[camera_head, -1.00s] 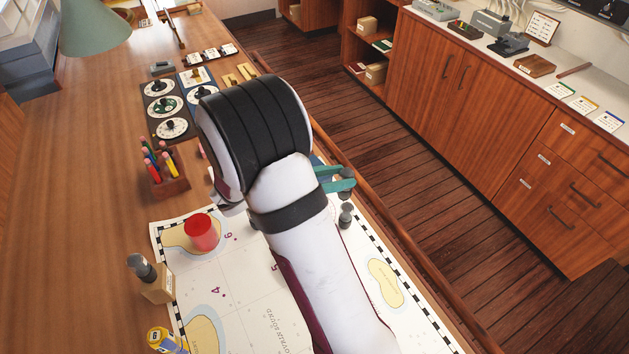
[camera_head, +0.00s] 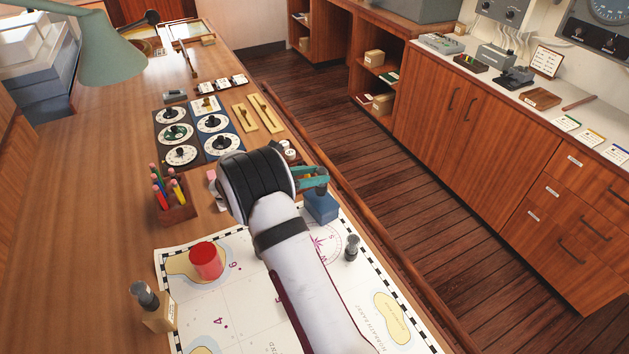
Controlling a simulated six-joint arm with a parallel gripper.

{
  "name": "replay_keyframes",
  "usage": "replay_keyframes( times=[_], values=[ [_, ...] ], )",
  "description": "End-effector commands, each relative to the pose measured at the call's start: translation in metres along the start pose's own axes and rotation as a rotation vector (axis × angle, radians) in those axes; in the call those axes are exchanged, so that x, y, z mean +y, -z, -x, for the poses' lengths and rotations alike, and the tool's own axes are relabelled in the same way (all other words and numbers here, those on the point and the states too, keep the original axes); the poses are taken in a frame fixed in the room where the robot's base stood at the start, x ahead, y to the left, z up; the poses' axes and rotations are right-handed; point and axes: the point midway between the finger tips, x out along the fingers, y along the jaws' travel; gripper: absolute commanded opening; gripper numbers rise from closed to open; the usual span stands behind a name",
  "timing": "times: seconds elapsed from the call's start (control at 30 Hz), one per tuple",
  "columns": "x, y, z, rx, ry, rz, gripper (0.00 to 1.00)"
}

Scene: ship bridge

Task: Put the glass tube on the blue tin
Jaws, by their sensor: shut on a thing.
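The blue tin (camera_head: 321,208) stands on the table at the far right corner of the chart, partly hidden by my gripper. My gripper (camera_head: 318,178) has teal fingers, seen from behind and the side, just above or beyond the tin's top in the picture. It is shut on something. The glass tube itself cannot be made out; my arm and the fingers hide that spot. I cannot tell whether anything touches the tin.
A dark stamp-like piece (camera_head: 352,248) stands on the chart (camera_head: 240,315) near the tin. A red cylinder (camera_head: 206,260), a pencil holder (camera_head: 177,213) and dial panels (camera_head: 195,130) stand left and beyond. A wooden rail (camera_head: 375,250) edges the table at right.

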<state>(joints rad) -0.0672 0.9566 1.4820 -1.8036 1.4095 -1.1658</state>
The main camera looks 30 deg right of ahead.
Motion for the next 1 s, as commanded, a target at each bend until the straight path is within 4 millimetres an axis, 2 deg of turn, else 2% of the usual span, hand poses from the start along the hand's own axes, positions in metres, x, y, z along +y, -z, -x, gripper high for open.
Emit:
replay_keyframes(
  times=[0.1, 0.4, 0.43, 0.57, 0.6, 0.87, 0.93, 1.0],
  values=[
    [-0.001, 0.019, -0.008, 0.000, 0.001, 0.002, 0.00],
    [-0.001, 0.022, -0.009, 0.000, 0.000, 0.000, 0.00],
    [-0.001, 0.022, -0.009, 0.000, 0.000, 0.000, 0.43],
    [-0.001, 0.022, -0.009, 0.000, 0.000, 0.000, 0.66],
    [-0.001, 0.022, -0.009, 0.000, 0.000, 0.000, 0.69],
    [-0.001, 0.020, -0.009, 0.000, 0.000, -0.001, 0.69],
    [0.000, 0.019, -0.002, 0.000, -0.002, -0.001, 0.69],
    [0.001, 0.019, 0.014, 0.000, -0.004, -0.001, 0.69]
  ],
)
